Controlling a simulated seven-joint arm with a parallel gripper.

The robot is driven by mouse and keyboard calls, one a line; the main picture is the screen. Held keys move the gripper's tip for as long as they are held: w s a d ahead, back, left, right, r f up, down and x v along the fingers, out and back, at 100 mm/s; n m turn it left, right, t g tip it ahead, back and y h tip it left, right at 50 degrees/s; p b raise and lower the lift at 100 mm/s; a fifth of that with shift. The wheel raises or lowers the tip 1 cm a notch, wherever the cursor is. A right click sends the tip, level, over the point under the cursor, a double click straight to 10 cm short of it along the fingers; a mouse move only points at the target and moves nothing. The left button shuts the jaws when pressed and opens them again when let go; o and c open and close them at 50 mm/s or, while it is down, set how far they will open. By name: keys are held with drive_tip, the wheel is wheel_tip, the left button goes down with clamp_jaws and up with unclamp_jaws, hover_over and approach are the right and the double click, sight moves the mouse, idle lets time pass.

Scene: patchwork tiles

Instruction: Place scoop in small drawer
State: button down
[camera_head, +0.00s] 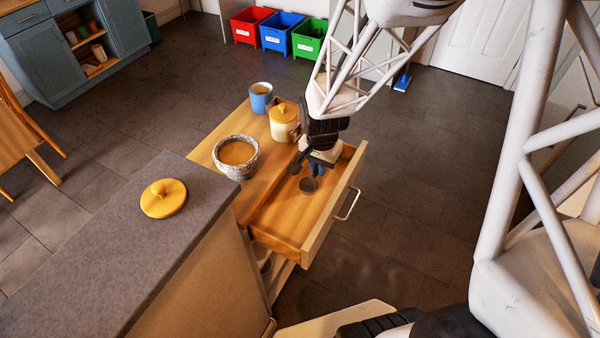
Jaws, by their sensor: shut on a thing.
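The small wooden drawer (284,225) is pulled open from the wooden cabinet, its front panel and metal handle (348,205) facing right. My gripper (316,168) points down over the far part of the drawer. It is shut on the scoop (309,185), of which a small dark round part shows just below the fingers. The scoop is over the drawer's inside; I cannot tell whether it touches the drawer floor. The rest of the scoop is hidden by the gripper and fingers.
On the cabinet top beside the drawer stand a woven bowl (237,158), a cream jar with a yellow lid (283,122) and a blue mug (261,97). A yellow lid (163,198) lies on the grey counter (110,245). The near part of the drawer is empty.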

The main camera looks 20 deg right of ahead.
hover_over(317, 195)
drive_tip(key=shift+f, duration=2.8)
drive_tip(key=shift+f, duration=2.1)
drive_tip(key=shift+f, duration=0.1)
drive_tip(key=c, duration=1.1)
unclamp_jaws()
drive_tip(key=shift+c, duration=0.2)
wheel_tip(317, 195, up, 12)
drive_tip(key=shift+f, duration=0.1)
drive_tip(key=shift+r, duration=0.25)
